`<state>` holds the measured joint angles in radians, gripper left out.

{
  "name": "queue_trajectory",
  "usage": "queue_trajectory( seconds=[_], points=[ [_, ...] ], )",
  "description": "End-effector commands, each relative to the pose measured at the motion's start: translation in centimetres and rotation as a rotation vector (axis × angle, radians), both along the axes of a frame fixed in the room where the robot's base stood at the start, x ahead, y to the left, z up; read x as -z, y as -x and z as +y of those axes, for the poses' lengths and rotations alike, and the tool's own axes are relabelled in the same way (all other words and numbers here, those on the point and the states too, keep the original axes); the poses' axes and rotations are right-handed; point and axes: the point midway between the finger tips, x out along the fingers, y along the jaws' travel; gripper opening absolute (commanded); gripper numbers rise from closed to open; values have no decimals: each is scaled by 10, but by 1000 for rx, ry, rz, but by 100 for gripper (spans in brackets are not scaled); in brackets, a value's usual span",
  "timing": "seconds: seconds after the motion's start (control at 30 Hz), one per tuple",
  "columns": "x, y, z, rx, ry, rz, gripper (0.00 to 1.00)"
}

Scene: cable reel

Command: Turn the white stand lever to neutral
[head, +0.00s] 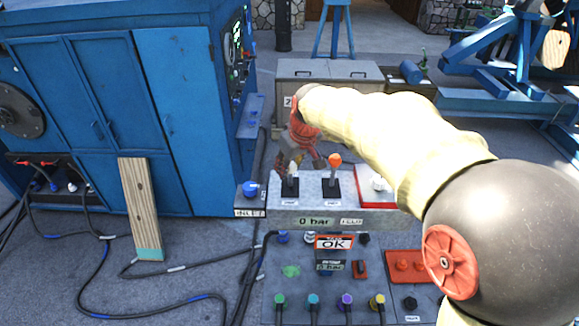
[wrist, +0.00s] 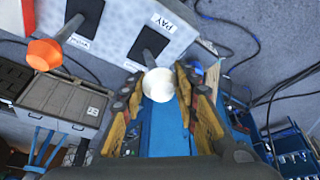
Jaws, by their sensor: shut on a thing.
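The white stand lever (head: 291,169) rises from the left slot of the grey control stand (head: 318,216). Its round white knob (wrist: 158,85) sits between the fingers in the wrist view. My gripper (wrist: 159,80) reaches down from above and is shut on this knob. In the head view my gripper (head: 300,160) partly covers the lever, and its exact tilt is hard to tell. An orange-knobbed lever (head: 335,160) stands in the slot to the right, apart from the fingers; its orange knob (wrist: 45,54) also shows in the wrist view.
A red-framed panel with a white knob (head: 378,184) is at the stand's right end. A blue button box (head: 251,191) is at the left. Blue cabinets and a leaning plank (head: 140,208) stand left.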

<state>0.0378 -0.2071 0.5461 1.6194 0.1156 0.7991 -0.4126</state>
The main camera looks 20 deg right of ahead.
Motion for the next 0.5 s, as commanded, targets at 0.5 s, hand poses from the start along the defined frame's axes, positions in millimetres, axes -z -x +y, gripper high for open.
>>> queue_trajectory(
  seconds=[0.5],
  points=[
    [0,0,0,0,0,0,0]
  ],
)
